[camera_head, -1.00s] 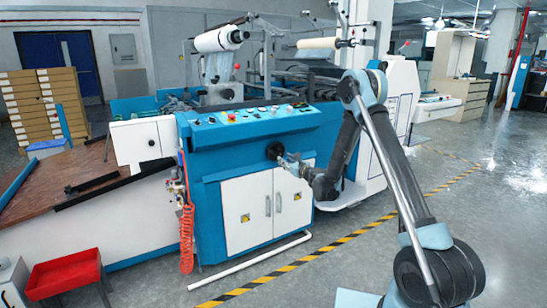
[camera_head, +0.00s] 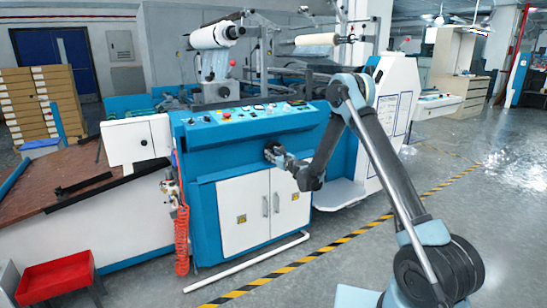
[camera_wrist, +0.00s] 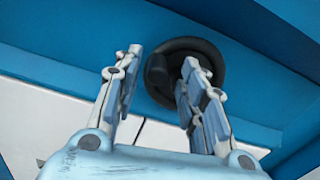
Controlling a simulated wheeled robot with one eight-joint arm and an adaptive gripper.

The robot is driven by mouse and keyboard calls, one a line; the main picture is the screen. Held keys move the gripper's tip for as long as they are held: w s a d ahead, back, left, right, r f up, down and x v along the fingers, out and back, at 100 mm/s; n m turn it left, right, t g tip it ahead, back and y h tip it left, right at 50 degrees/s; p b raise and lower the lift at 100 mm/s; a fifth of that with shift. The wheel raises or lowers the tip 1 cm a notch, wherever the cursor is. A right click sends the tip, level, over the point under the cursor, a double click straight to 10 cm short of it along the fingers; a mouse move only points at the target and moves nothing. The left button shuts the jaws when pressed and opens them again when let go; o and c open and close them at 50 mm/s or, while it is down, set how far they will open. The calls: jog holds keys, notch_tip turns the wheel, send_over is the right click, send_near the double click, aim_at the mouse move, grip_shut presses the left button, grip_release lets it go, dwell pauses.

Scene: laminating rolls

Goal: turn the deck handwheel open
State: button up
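The black deck handwheel (camera_wrist: 211,54) is on the blue machine front under the control panel. In the wrist view it is a round dark wheel with a dark grip or raised part (camera_wrist: 158,72) on its left side. My gripper (camera_wrist: 162,60) is open, with its two fingers apart. The right finger overlaps the wheel's face and the left finger is just outside its left rim, so the grip shows between them. I cannot tell whether either finger touches it.
The control panel (camera_head: 247,112) with buttons is above the wheel. White cabinet doors (camera_head: 251,211) with handles are below it. A red coiled hose (camera_head: 182,240) hangs at the machine's left corner. Open floor with a yellow-black stripe (camera_head: 318,252) lies in front.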

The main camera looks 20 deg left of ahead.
jog(key=shift+s+a, duration=0.1)
jog(key=shift+a, duration=0.05)
grip_shut()
jog(key=shift+f+n, duration=0.1)
jog(key=shift+n, duration=0.2)
jog(key=w+d+f+n, duration=0.2)
jog(key=f+n, duration=0.1)
jog(key=n, duration=1)
jog(key=w+d+f+n, duration=0.2)
jog(key=w+f+n, duration=0.1)
jog(key=n, duration=1)
jog(key=shift+w+d+n, duration=0.25)
jog(key=shift+d+n, duration=0.15)
jog(key=shift+w, duration=0.1)
